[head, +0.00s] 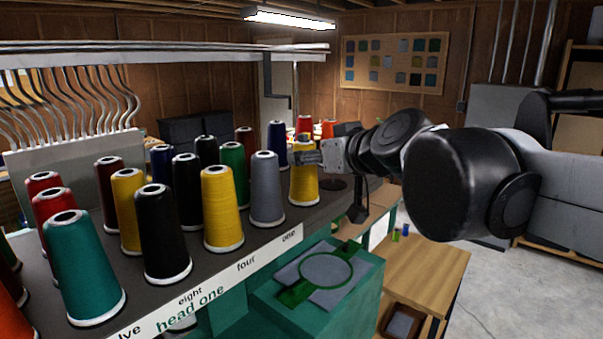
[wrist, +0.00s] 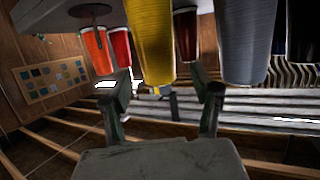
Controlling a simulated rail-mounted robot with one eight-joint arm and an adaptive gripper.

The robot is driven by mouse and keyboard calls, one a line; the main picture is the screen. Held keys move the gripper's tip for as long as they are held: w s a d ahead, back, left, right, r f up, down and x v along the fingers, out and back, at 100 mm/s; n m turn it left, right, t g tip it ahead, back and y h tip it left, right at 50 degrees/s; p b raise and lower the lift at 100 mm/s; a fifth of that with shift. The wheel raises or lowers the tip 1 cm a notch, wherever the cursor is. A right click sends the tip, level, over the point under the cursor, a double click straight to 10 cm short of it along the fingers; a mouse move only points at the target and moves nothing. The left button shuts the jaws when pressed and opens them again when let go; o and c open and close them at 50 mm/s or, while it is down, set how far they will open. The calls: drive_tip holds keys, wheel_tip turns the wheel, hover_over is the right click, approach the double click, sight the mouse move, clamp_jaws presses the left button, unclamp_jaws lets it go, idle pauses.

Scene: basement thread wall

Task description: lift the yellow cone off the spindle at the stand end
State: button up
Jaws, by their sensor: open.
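The yellow cone (head: 304,187) stands on the dark thread stand (head: 335,205) at its right end, right of the grey cone. My gripper (head: 307,158) is at the cone's upper part and hides some of it. In the wrist view, which is turned upside down, the yellow cone (wrist: 152,40) hangs with its narrow top toward my open fingers (wrist: 168,92), left of the middle of the gap. I cannot tell whether a finger touches it. Its spindle is hidden.
The grey cone (head: 266,188) is the close neighbour on the left. Red (wrist: 120,47) and orange cones (wrist: 97,50) stand behind. A bare dark disc (head: 335,184) lies right of the yellow cone. Several more cones fill the stand leftward. A metal rail (head: 150,55) runs above them.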

drive_tip(key=shift+p+x, duration=0.7)
drive_tip(key=shift+x, duration=2.1)
drive_tip(key=shift+d+f, duration=0.1)
drive_tip(key=shift+f, duration=0.05)
drive_tip(key=shift+c, duration=0.2)
drive_tip(key=c, duration=1.3)
drive_tip(key=shift+r+b, duration=0.75)
drive_tip(key=shift+r, duration=4.3)
